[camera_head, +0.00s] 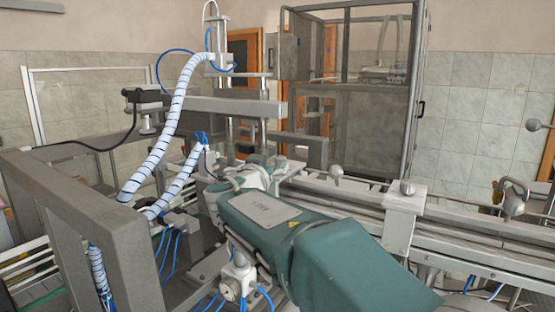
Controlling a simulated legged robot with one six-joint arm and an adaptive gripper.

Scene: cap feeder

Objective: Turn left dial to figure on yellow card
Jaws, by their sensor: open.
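A small white round dial (230,290) with a dark pointer or markings shows low in the picture, left of the middle, among blue tubes. A pale knob-like fitting (240,260) sits just above it. The dial's figures are too small to read, and I cannot tell whether it is the left dial. I cannot make out a second dial. No yellow card can be made out. I cannot make out my gripper in this view.
A teal housing (325,270) fills the lower middle, right of the dial. A grey frame (75,225) and white spiral-wrapped hoses (167,135) stand on the left. Rails (480,245) run right. A glazed cabinet (340,120) stands behind.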

